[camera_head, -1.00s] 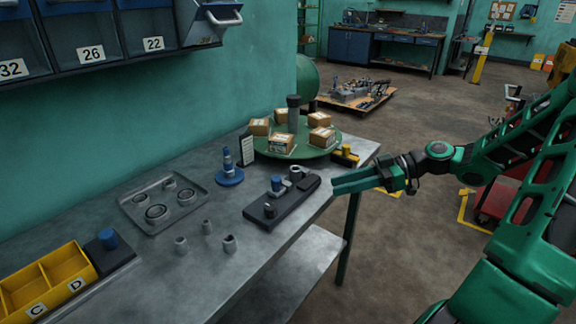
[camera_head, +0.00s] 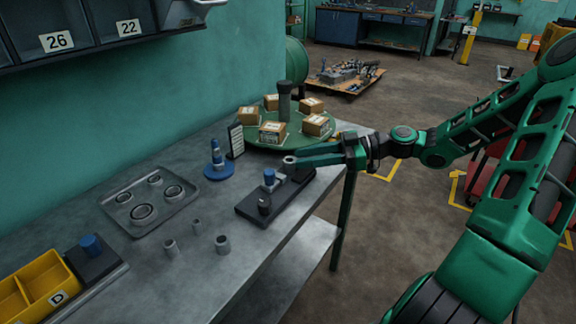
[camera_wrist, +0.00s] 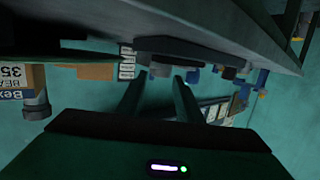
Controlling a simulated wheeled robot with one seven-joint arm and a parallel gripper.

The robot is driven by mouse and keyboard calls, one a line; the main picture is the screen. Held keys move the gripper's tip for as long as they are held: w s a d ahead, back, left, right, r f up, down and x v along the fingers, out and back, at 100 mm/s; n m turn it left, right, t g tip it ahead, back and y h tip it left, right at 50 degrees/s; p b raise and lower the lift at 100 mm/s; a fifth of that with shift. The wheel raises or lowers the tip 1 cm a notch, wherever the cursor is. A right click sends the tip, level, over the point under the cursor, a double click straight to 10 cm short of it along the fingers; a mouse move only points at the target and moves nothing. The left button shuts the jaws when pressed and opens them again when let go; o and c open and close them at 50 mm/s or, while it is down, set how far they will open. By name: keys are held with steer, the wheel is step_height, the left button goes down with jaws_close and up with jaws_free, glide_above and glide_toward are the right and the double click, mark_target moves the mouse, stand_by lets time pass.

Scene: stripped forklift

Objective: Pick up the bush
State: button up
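Three small grey hollow cylinders that look like bushes stand upright on the grey workbench (camera_head: 120,235): one at the left (camera_head: 171,247), one at the back (camera_head: 197,226) and one at the right (camera_head: 222,244). I cannot tell which one the task means. My gripper (camera_head: 294,156) is over the bench's right part, by the far end of the black block, away to the upper right of the bushes. In the wrist view its two fingers (camera_wrist: 160,80) stand apart with nothing held between them. The wrist view is upside down, and I cannot make out the bushes there.
A grey tray (camera_head: 172,206) with several rings lies left of a blue stepped post (camera_head: 217,160). A black block (camera_head: 243,208) with blue and dark parts lies near the front edge. A green turntable (camera_head: 262,138) carries cartons. A yellow bin (camera_head: 45,280) stands front left.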

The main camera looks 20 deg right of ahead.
mark_target(294, 159)
steer(key=x, duration=0.3)
steer(key=shift+a, duration=0.1)
jaws_close()
steer(key=shift+r, duration=0.1)
